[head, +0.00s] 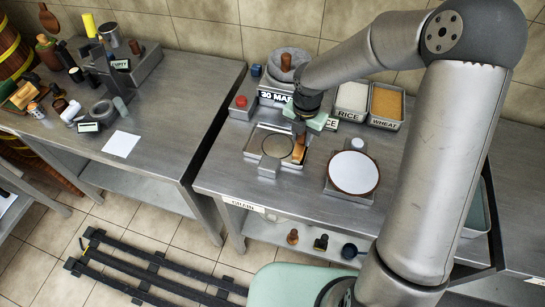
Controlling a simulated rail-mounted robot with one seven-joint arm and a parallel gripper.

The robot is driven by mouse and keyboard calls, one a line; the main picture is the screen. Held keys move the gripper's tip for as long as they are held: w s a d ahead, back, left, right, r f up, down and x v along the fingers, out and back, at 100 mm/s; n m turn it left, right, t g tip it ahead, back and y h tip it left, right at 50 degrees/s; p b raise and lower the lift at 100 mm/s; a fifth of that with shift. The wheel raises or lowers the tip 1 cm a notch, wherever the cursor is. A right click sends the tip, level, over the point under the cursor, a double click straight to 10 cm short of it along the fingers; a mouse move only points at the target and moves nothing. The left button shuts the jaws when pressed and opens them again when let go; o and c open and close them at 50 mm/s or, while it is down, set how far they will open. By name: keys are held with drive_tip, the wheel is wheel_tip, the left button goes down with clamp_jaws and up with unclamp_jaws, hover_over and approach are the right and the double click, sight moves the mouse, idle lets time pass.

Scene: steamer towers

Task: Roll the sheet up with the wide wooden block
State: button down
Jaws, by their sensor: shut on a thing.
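My gripper (300,132) points down over the right side of a low metal frame (252,150) on the middle bench. It is shut on an orange-brown wooden block (299,151), which is tilted and at the frame's right edge. A flat, round, grey-beige surface (277,146) lies in the frame just left of the block. I cannot tell whether the block touches it, or whether a thin sheet lies on it. A white round piece (352,172) with a brown rim lies on a stand to the right.
Rice (351,98) and wheat (386,104) bins stand behind to the right. A grey stone bowl (290,65) stands at the back, and a red-knobbed box (241,103) stands left. A white paper square (122,144) lies on the left bench, across a gap.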

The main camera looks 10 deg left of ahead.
wheel_tip(320, 180, up, 6)
drive_tip(key=p, duration=0.6)
drive_tip(key=shift+r, duration=0.1)
idle(0.5)
